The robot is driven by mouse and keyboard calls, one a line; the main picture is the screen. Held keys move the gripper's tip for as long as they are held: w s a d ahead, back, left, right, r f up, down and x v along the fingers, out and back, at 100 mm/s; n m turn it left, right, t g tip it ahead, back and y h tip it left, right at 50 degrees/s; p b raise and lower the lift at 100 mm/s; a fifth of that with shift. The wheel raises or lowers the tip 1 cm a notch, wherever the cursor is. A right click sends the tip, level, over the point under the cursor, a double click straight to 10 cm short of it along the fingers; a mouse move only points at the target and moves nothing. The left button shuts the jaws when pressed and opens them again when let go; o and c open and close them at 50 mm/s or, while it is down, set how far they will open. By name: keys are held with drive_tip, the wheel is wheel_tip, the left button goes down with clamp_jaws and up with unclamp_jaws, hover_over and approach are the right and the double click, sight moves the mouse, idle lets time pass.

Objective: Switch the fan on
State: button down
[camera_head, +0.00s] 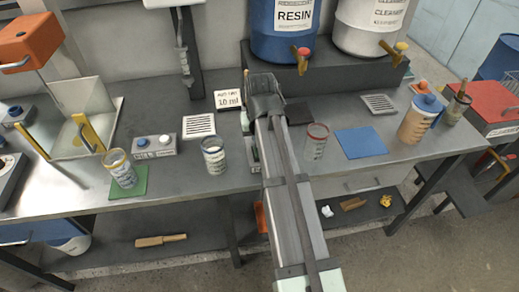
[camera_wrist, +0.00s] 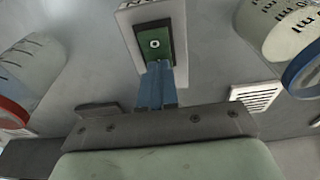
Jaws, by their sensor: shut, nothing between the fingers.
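A light grey box with a dark green panel and a pale round button (camera_wrist: 155,44) is at the top middle of the wrist view. In the head view, a strip of this box (camera_head: 250,146) appears to show beside my arm, which hides most of it. My gripper (camera_wrist: 156,68) is shut and empty. Its blue fingertips are at the lower edge of the green panel, just short of the button; I cannot tell whether they touch. In the head view my own arm hides the fingertips. I cannot make out a fan in either view.
A red-rimmed cup (camera_head: 316,141) and a blue-rimmed cup (camera_head: 213,155) stand close on either side of my arm. A two-button box (camera_head: 155,145) is further left. Resin (camera_head: 290,28) and cleaner (camera_head: 368,24) drums stand behind. The blue mat (camera_head: 361,142) is bare.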

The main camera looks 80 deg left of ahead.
wheel_tip(320, 180, up, 7)
idle(1.0)
drive_tip(key=shift+w, duration=0.15)
